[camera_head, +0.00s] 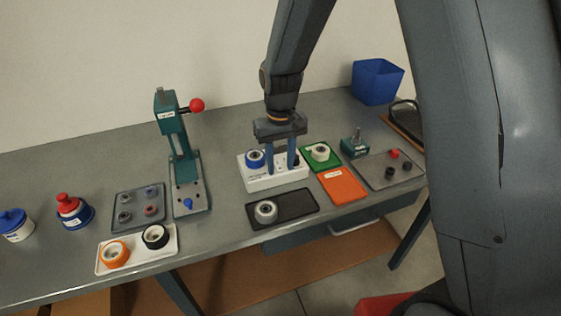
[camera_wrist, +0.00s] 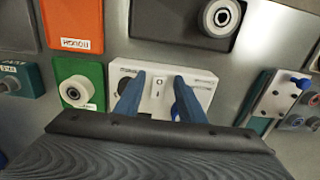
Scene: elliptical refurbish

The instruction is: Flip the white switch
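The white switch (camera_wrist: 158,81) is a small rocker on the top face of a white box (camera_wrist: 203,74). The box also shows in the head view (camera_head: 262,184), near the middle of the table. My gripper (camera_head: 281,170) points down over this box, its two blue fingers apart and nothing seen between them. In the wrist view my gripper (camera_wrist: 159,78) has one finger on each side of the switch. I cannot tell whether the fingers touch the box. In the head view the fingers hide the switch.
A blue-rimmed round part (camera_head: 255,158) sits on the box's left end. A black tray (camera_head: 292,206) lies in front, with green (camera_head: 333,161) and orange (camera_head: 343,185) trays to the right. A teal press (camera_head: 181,150) with a red knob stands left.

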